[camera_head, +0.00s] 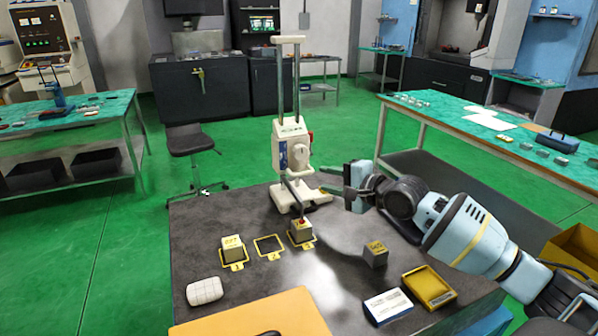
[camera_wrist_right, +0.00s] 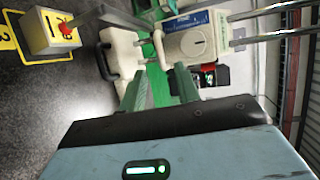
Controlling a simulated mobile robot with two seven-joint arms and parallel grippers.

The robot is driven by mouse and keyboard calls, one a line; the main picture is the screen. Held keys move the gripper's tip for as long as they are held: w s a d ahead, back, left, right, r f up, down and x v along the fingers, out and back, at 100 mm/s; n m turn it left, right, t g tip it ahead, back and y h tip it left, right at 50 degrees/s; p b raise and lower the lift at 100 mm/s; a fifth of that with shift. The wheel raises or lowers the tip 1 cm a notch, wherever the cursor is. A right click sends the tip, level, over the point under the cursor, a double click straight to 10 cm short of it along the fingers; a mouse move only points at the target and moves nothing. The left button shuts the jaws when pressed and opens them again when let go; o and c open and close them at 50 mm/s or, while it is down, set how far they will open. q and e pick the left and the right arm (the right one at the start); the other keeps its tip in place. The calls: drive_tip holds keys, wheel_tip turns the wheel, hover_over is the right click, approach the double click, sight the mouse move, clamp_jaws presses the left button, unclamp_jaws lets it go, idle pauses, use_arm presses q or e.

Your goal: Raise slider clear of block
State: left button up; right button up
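The height gauge (camera_head: 289,160) stands upright on the dark table, with two metal columns. Its white slider (camera_head: 299,157) carries a round knob and sits low on the columns; slider and knob (camera_wrist_right: 188,45) also show in the right wrist view. A thin arm runs from it to a red tip on a grey block (camera_head: 301,233). In the wrist view the red tip (camera_wrist_right: 66,29) meets the block's face; a small gap cannot be ruled out. My right gripper (camera_head: 326,180) is just right of the gauge, fingers apart and apparently empty, pointing toward the knob side. My left gripper is not in view.
Another block (camera_head: 232,248) stands left on a yellow mark, beside an empty yellow outline (camera_head: 269,246). A grey cube (camera_head: 375,254), a yellow tray (camera_head: 430,287), a white-blue box (camera_head: 388,306), a white pad (camera_head: 204,291) and an orange board (camera_head: 250,318) lie around the table.

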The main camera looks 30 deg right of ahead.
sight(306, 174)
drive_tip(key=shift+b+x, duration=0.5)
drive_tip(key=shift+x, duration=3.25)
clamp_jaws()
